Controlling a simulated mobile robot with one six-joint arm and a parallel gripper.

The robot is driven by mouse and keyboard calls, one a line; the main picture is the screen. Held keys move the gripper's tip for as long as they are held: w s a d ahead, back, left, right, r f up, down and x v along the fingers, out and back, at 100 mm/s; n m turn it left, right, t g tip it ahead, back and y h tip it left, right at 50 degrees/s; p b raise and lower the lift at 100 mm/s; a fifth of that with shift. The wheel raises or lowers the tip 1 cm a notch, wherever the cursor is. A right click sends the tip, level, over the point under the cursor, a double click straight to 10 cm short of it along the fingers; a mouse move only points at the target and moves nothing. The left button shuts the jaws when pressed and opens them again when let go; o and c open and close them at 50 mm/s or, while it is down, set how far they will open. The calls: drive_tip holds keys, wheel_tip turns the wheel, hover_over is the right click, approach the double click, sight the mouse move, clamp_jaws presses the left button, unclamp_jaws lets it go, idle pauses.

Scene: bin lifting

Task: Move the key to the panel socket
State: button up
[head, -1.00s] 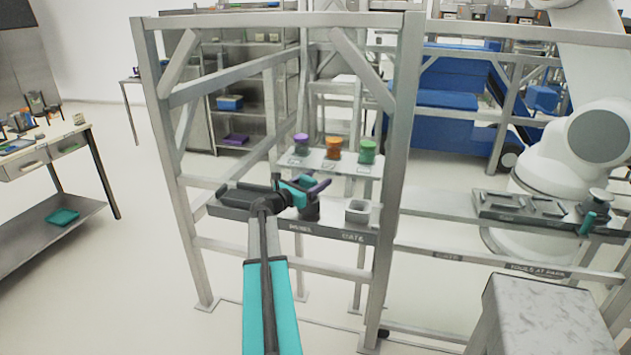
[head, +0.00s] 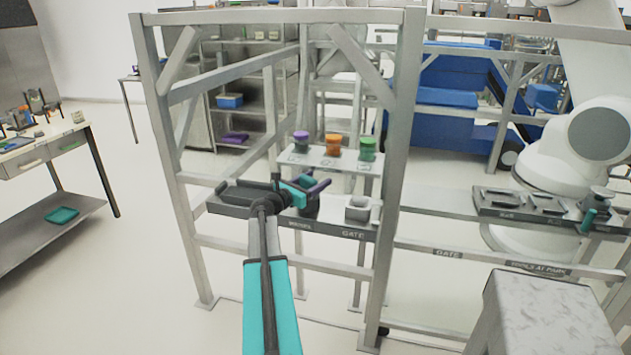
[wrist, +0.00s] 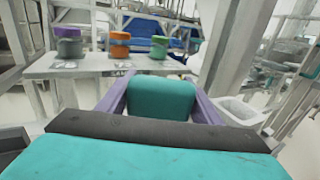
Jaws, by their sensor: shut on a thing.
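My gripper (head: 318,187) reaches over the narrow shelf inside the metal frame. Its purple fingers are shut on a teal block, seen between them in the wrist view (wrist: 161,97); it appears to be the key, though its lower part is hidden. In the head view a dark round piece (head: 309,211) shows just below the gripper, near the panel label (head: 299,224). I cannot tell whether it is the panel socket or part of the held thing. A pale square cup (head: 357,210) stands to the right, above the gate label (head: 353,235).
Purple-, orange- and green-topped jars (head: 333,146) stand on a white shelf (head: 350,162) behind the gripper. Frame posts (head: 398,170) stand close on the right. A dark tray (head: 520,206) lies on the right-hand shelf. A grey pedestal (head: 540,310) stands at front right.

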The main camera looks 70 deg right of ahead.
idle(0.4)
drive_tip(key=o, duration=1.8)
drive_tip(key=shift+c, duration=0.2)
wheel_tip(320, 180, up, 9)
drive_tip(key=p, duration=0.6)
idle(0.8)
wheel_tip(320, 180, up, 9)
drive_tip(key=p, duration=0.9)
drive_tip(key=shift+r+p, duration=0.5)
drive_tip(key=shift+r, duration=0.05)
